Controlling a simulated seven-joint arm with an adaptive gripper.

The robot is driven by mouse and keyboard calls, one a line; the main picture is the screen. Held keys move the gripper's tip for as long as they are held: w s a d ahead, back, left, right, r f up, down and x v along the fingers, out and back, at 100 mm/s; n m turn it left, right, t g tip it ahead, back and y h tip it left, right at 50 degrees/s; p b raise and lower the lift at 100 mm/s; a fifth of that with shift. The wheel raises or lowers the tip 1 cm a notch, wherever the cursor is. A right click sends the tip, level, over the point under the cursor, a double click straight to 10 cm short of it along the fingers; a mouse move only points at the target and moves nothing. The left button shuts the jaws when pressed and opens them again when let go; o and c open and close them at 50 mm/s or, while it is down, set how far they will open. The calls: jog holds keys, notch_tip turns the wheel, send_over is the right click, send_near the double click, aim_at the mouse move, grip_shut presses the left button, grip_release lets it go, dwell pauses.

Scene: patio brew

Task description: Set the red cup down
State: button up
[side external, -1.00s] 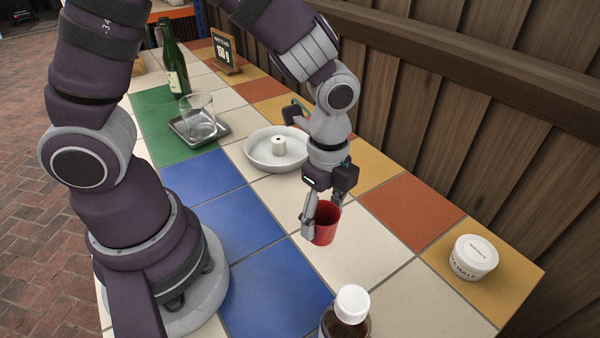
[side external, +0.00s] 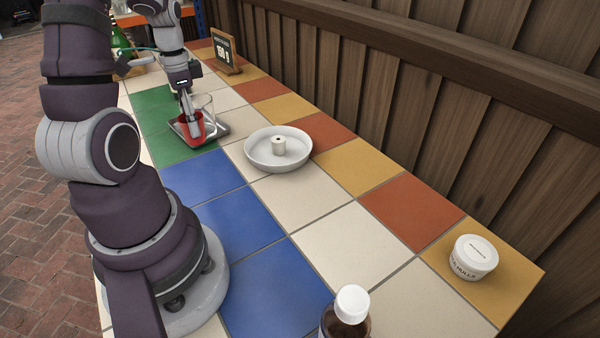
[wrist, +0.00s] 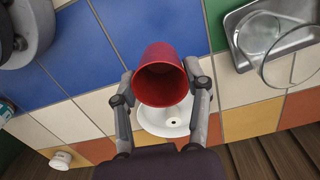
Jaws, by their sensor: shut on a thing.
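The red cup (side external: 195,139) is between the fingers of my gripper (side external: 189,119) in the side view, in front of the clear glass (side external: 207,104) and the metal tray (side external: 216,131). In the wrist view the red cup (wrist: 162,62) has its open mouth towards the camera and looks empty. My gripper (wrist: 161,86) is shut on it, with a finger on each side. There the tray (wrist: 242,60) and glass lie to the right, apart from the cup. The cup's height above the tiles is hard to tell.
A white round dish (side external: 252,157) with a small white piece (side external: 279,145) stands on the tiled counter. A small sign (side external: 226,55) stands at the back, a white tub (side external: 474,255) at the right, a white-capped bottle (side external: 345,322) in front. The blue and cream tiles between are clear.

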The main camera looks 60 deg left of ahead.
jog(key=shift+s+a+f+n, duration=0.2)
jog(key=shift+s+a+f, duration=0.1)
jog(key=shift+s+f, duration=0.15)
jog(key=shift+s+a+f+n, duration=0.2)
jog(key=shift+s+a+f, duration=0.05)
jog(key=shift+s+f, duration=0.2)
notch_tip(320, 180, down, 6)
jog(key=shift+f, duration=0.15)
jog(key=shift+f, duration=0.1)
jog(key=o, duration=0.8)
